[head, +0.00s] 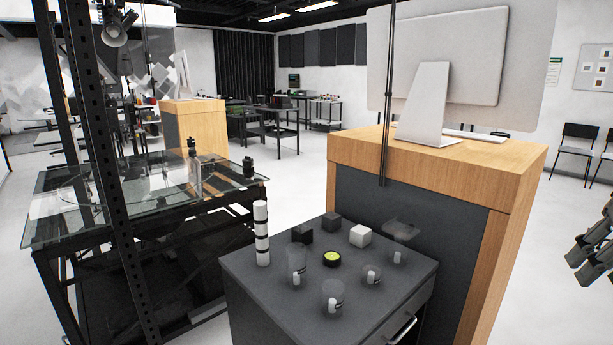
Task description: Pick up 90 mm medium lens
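Several clear, see-through pieces with small white parts stand on the dark cabinet top (258,284). They look like lenses: a left lens (296,262), a front lens (333,291), a right lens (371,273) and a wider-topped piece (400,232) at the back right. No size marking is readable, so I cannot tell which is the 90 mm medium lens. My gripper (576,272) is partly in view at the right edge, well apart from the cabinet. Its two dark fingers stand apart with nothing visible between them; the rest is cut off.
A wooden desk (440,165) with a monitor stands behind. A glass-topped table (110,225) and black post stand left.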

